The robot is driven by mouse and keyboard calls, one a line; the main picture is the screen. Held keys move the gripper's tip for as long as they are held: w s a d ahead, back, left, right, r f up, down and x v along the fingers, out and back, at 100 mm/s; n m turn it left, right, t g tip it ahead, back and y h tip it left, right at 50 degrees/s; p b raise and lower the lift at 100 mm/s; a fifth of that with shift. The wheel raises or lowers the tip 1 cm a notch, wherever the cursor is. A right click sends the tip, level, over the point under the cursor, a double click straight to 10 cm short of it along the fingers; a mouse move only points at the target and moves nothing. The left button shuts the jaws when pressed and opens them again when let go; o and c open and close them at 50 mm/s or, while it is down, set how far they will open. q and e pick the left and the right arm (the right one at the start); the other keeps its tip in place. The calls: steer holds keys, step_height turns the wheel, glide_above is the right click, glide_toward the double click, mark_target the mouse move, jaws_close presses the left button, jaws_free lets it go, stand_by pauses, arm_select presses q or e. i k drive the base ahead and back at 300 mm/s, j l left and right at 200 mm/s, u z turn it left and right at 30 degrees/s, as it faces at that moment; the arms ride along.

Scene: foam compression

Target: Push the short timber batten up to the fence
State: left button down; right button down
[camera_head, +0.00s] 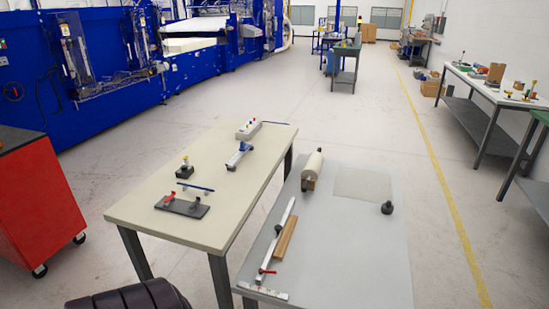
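A short brown timber batten (286,238) lies on the grey table at the front right. A long silver bar (276,240), which looks like the fence, lies just to the left of it and runs nearly parallel. The bar is longer than the batten, and a red lever (267,271) sits at its near end. The two are very close together; I cannot tell whether they touch. Neither of my grippers shows in this view.
The grey table (345,250) also holds a pale roller (313,165), a thin translucent sheet (362,184) and a dark knob (387,208). A flat pale strip (262,291) lies near its front edge. A beige bench (225,205) with fixtures stands to the left.

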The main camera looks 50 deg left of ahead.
mark_target(280, 252)
steer(key=k+j, duration=0.1)
steer(key=j, duration=1)
steer(key=k+j, duration=0.15)
steer(key=j, duration=0.95)
steer(key=k, duration=0.05)
